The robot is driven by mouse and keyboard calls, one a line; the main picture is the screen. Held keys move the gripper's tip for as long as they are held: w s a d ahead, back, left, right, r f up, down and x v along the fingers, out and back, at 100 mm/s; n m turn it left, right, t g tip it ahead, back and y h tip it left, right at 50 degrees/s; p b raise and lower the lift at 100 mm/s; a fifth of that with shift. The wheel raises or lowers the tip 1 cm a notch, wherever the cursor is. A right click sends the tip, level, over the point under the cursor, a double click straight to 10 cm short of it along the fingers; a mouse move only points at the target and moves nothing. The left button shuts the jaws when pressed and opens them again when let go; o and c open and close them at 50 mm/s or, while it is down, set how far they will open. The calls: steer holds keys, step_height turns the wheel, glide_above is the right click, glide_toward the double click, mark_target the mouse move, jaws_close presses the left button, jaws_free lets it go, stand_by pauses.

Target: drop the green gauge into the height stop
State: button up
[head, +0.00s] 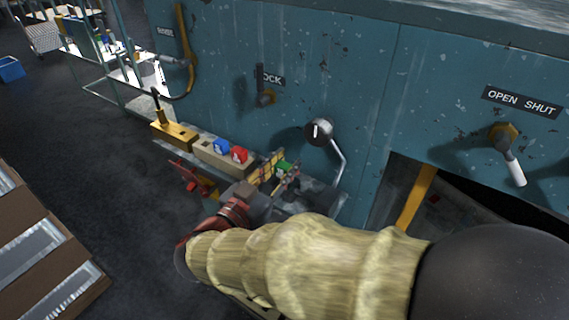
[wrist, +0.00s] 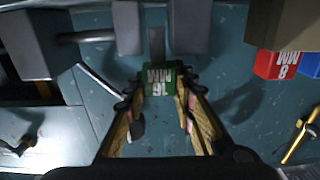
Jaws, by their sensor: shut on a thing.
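The green gauge (wrist: 157,84), marked 16 MM, is between my gripper's fingertips (wrist: 158,92) in the wrist view, and I hold it there. In the head view the green gauge (head: 284,167) shows small at the end of my gripper (head: 275,174), beyond the gauge rack. In the wrist view two grey blocks (wrist: 128,28) (wrist: 186,28) stand just past the gauge with a gap between them. They may be the height stop, but I cannot tell for sure. Whether the gauge touches them is unclear. In the head view my arm covers part of this area.
A tan rack (head: 212,158) holds a blue gauge (head: 221,146) and a red gauge (head: 240,154). A knobbed crank (head: 319,131) stands out from the teal machine panel close behind. A red handle (head: 190,178) is left of my gripper. A lever (head: 507,150) is at the right.

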steer(key=shift+f+b, duration=0.35)
steer(key=shift+f, duration=0.35)
steer(key=o, duration=1.1)
steer(key=shift+o, duration=0.6)
steer(key=shift+s, duration=0.1)
steer(key=v, duration=1.2)
